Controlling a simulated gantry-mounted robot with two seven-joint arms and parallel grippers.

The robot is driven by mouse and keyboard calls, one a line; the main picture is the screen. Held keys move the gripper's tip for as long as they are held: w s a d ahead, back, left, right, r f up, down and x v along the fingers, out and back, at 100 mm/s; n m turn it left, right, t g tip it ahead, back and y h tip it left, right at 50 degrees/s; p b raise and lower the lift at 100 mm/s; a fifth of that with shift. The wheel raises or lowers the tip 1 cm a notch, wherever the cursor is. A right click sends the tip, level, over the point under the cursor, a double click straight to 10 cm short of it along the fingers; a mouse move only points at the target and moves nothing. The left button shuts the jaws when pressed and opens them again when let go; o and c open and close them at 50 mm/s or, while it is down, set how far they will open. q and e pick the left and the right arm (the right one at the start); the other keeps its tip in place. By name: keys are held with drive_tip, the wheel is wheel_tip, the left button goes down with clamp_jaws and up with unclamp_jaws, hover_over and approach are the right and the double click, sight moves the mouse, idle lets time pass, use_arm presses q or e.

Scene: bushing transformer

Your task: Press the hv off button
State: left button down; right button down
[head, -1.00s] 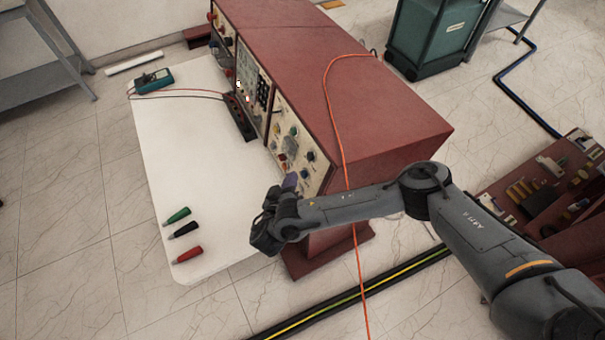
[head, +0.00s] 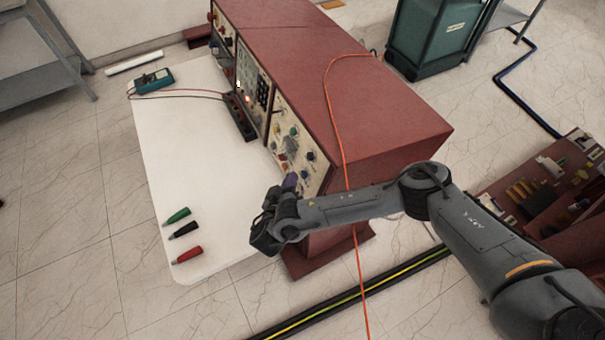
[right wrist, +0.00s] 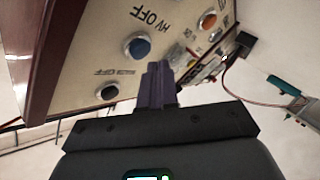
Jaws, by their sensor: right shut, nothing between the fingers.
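The HV OFF button is a blue round button (right wrist: 138,47) in a metal ring, beside the printed words "HV OFF" on the cream panel (right wrist: 110,65) in the right wrist view. My right gripper (right wrist: 158,68) is shut and empty. Its dark purple fingers are just right of and below the blue button in that view; I cannot tell whether they touch the panel. In the head view the right gripper (head: 290,182) is at the near end of the red console's (head: 350,110) front panel. My left gripper is not in view.
An orange button (right wrist: 208,20) and a dark button (right wrist: 108,92) flank the blue one. An orange cable (head: 342,130) hangs over the console. Green, black and red probes (head: 186,255) and a multimeter (head: 152,79) lie on the white tabletop (head: 185,150).

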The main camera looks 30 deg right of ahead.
drive_tip(key=shift+d+f+b, duration=0.2)
drive_tip(key=shift+d+b, duration=0.2)
drive_tip(key=shift+d, duration=0.5)
idle(1.6)
drive_tip(key=shift+a, duration=0.15)
drive_tip(key=shift+a+r, duration=0.2)
drive_tip(key=shift+a, duration=0.55)
drive_tip(key=shift+a+r+b, duration=0.2)
drive_tip(key=shift+a+b, duration=0.05)
drive_tip(key=shift+a, duration=0.55)
drive_tip(key=shift+a+r+b, duration=0.2)
drive_tip(key=shift+a, duration=0.6)
drive_tip(key=shift+a+r+b, duration=0.2)
drive_tip(key=shift+a+b, duration=0.05)
drive_tip(key=shift+a, duration=0.55)
